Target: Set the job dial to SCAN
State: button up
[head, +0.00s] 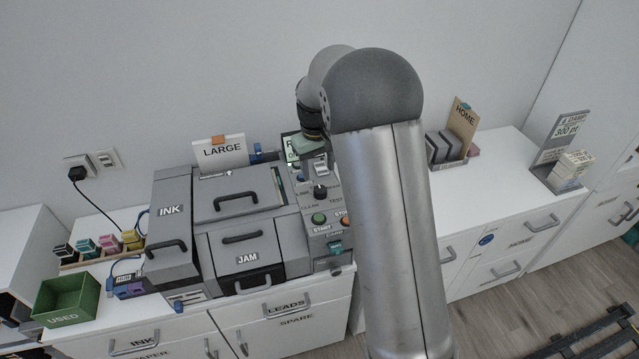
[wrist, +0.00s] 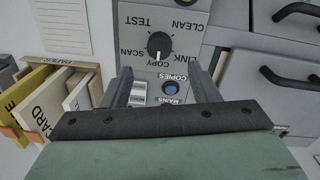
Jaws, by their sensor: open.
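The job dial (wrist: 159,44) is a dark round knob with a white pointer line, and it shows upside down in the wrist view. Its pointer faces the COPY label. SCAN is beside COPY, LINK is on the other side, and TEST and CLEAN are across the knob. The dial also shows as a black knob on the machine's panel in the head view (head: 320,192). My gripper (wrist: 161,76) is open and empty, with its fingers apart over the panel near the dial. In the head view my arm hides part of the gripper and panel.
A blue COPIES button (wrist: 170,88) and a white switch (wrist: 138,94) lie between my fingers in the wrist view. The START button (head: 319,218) and STOP button are below the dial. A card holder (wrist: 45,100) stands beside the panel. The grey printer body (head: 240,200) adjoins it.

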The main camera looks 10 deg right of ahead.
aim_at(320, 189)
jog(key=f+p, duration=0.1)
jog(key=f, duration=0.6)
jog(key=shift+d+f, duration=0.1)
jog(key=shift+d, duration=0.1)
jog(key=c, duration=1)
